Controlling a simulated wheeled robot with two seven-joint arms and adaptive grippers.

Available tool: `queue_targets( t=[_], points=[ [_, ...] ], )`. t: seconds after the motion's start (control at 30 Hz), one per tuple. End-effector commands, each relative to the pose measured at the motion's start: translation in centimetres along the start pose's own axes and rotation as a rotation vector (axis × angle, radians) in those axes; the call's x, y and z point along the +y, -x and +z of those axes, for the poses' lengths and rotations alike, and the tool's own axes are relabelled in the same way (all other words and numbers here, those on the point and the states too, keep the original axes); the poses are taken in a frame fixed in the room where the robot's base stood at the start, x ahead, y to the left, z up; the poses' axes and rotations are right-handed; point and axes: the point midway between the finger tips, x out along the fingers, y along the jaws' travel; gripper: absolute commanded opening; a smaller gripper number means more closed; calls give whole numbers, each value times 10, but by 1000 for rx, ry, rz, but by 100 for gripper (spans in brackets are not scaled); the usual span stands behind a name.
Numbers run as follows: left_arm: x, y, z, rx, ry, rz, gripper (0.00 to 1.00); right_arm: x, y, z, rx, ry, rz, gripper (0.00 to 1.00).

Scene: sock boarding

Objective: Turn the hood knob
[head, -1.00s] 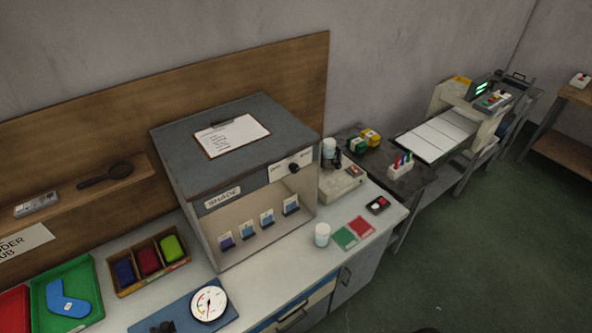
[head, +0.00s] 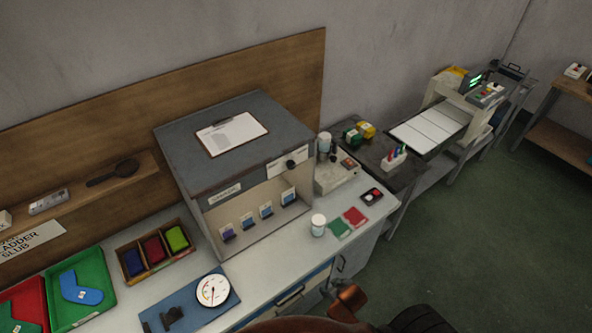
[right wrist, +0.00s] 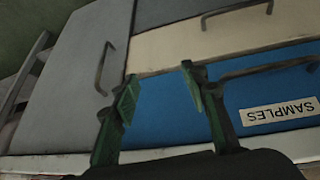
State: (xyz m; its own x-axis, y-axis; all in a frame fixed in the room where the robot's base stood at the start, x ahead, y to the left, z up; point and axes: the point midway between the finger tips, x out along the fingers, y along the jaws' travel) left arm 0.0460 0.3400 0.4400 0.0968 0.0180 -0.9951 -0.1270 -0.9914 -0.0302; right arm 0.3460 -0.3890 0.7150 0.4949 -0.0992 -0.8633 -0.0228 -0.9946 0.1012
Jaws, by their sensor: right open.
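The hood is a grey box (head: 190,160) with an open lit front, standing on the workbench in the head view. Its dark round knob (head: 290,164) sits on a pale label plate at the upper right of the front. My right gripper (head: 329,289) is small and partly hidden by my arm at the bottom of the head view, below and apart from the knob. In the right wrist view its green-padded fingers (right wrist: 158,78) are spread and empty in front of the bench drawers. The knob is outside that view. My left gripper is not in view.
A white jar (head: 318,225), green and red cards (head: 355,216) and a small switch box (head: 372,195) lie on the bench right of the hood. A dial gauge (head: 213,290) sits in front. Drawer handles (right wrist: 245,14) stick out near my right gripper.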

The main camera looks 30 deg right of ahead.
Motion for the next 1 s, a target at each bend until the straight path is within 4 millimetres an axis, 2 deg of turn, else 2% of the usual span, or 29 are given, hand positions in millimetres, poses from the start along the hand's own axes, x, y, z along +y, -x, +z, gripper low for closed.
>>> queue_targets(
  t=[0.03,0.17,0.2,0.27,0.37,0.4,0.5,0.6,0.7,0.8,0.87,1.0],
  points=[
    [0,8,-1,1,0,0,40,5,24,-25,30,-5,6,41],
    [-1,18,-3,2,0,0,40,16,76,-82,111,-20,21,41],
    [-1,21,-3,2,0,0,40,22,93,-106,159,-26,27,41],
    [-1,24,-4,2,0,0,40,31,114,-141,244,-37,34,41],
    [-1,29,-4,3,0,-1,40,44,148,-204,416,-51,32,41],
    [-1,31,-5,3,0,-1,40,48,164,-231,493,-55,25,41],
    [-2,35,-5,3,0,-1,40,53,209,-295,689,-59,-9,41],
    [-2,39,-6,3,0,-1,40,52,258,-346,863,-54,-60,41],
    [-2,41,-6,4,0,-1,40,47,295,-377,982,-45,-110,41],
    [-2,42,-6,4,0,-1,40,44,314,-392,1042,-40,-139,41],
    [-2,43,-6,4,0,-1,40,43,318,-397,1056,-39,-147,41],
    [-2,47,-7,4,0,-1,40,41,311,-412,1059,-39,-147,41]
  ],
)
